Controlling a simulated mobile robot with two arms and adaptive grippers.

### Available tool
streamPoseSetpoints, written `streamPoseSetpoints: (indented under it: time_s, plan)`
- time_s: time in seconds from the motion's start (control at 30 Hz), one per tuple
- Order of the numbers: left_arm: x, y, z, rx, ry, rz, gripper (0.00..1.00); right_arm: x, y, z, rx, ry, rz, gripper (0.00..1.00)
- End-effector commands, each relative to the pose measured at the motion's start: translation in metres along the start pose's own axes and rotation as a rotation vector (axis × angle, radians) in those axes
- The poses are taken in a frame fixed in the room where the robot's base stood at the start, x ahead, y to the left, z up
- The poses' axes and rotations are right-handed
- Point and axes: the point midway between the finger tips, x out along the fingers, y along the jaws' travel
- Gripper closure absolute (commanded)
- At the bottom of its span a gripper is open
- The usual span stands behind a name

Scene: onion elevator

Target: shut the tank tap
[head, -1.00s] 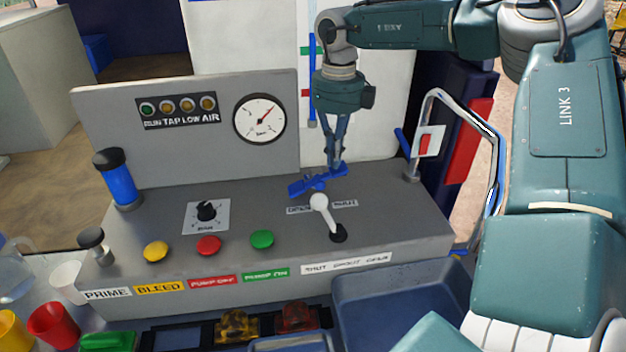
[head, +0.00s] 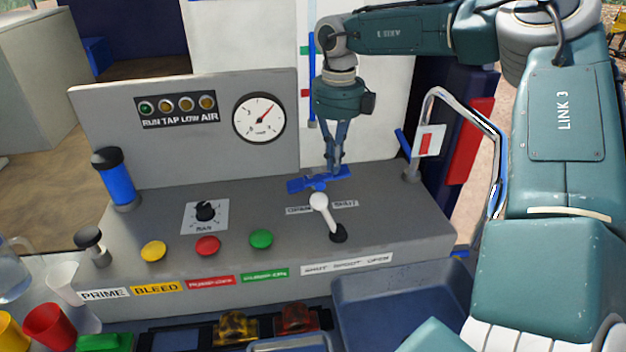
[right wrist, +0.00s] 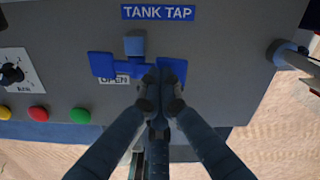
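The tank tap is a blue bar handle (head: 307,184) on the grey panel top, right of the gauge. In the right wrist view the handle (right wrist: 102,65) lies crosswise below the "TANK TAP" label (right wrist: 158,12). Its left wing partly covers the "OPEN" label (right wrist: 114,79). My right gripper (head: 333,168) points down at the handle's right part. In the right wrist view its fingertips (right wrist: 161,82) are together, at the inner edge of the right wing. They do not clearly grip it, and they hide part of the handle. My left gripper is not in view.
A white lever (head: 322,207) stands just in front of the tap. A bent metal rail (head: 495,150) rises at the right. Yellow, red and green buttons (head: 261,239) and a black knob (head: 205,211) lie left. A gauge (head: 259,118) is on the upright panel.

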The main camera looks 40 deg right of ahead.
Motion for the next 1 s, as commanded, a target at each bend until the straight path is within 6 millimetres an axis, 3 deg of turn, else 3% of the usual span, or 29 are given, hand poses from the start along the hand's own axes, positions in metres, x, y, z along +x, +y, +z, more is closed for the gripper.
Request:
streamPoseSetpoints:
  time_s: [1.0]
  plan:
    - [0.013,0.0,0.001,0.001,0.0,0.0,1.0,0.016,0.0,0.0,-0.001,0.0,0.0,1.0]
